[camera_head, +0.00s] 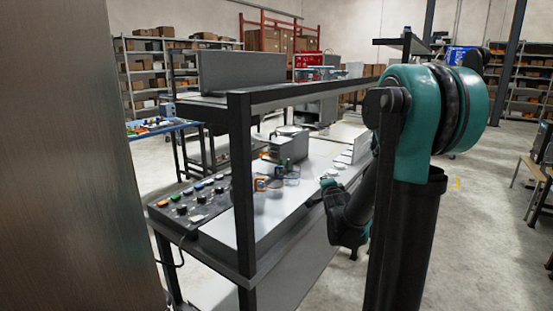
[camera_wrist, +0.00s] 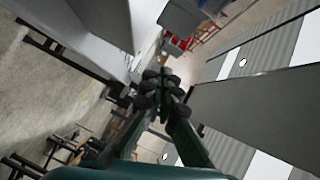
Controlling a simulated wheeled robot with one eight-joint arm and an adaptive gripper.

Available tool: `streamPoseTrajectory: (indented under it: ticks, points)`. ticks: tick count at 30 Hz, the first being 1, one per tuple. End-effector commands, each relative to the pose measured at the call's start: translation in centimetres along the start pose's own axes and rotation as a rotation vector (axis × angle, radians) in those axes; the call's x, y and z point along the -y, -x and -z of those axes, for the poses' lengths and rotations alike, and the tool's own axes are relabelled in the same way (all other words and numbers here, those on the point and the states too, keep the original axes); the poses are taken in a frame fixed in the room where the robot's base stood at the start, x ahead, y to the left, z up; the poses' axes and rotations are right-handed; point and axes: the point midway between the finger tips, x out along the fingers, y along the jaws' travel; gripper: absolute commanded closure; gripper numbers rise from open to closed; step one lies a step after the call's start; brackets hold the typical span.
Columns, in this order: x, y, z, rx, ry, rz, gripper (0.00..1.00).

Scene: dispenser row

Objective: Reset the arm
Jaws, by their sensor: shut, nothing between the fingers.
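My gripper (camera_wrist: 158,92) shows in the wrist view with its dark fingers drawn together and nothing between the pads. In the head view, my teal and black arm rises at the right. Its lower part bends down beside the right edge of the workbench (camera_head: 222,232). I cannot make out the fingers clearly in that view. The wrist view is strongly tilted, with floor at the left and a large grey panel (camera_wrist: 262,112) at the right.
A black post (camera_head: 242,190) and overhead beam frame the bench. A button panel (camera_head: 190,200), a grey box-shaped device (camera_head: 289,146) and orange-handled items stand on it. Open floor (camera_head: 470,240) lies right of my arm. A brown panel (camera_head: 70,160) blocks the left.

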Motion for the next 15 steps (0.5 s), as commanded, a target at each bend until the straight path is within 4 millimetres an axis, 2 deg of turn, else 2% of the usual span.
streamPoseTrajectory:
  ticks: [1, 5, 8, 12, 15]
  points:
    - [-1.6, 1.9, -0.1, 0.011, 0.091, -0.075, 1.00]
    - [-6.5, 6.9, -0.7, 0.094, 0.357, -0.277, 1.00]
    - [-10.3, 11.5, -1.5, 0.206, 0.558, -0.413, 1.00]
    - [-15.6, 18.6, -3.0, 0.426, 0.823, -0.561, 1.00]
    - [-18.6, 23.4, -4.1, 0.598, 0.977, -0.622, 1.00]
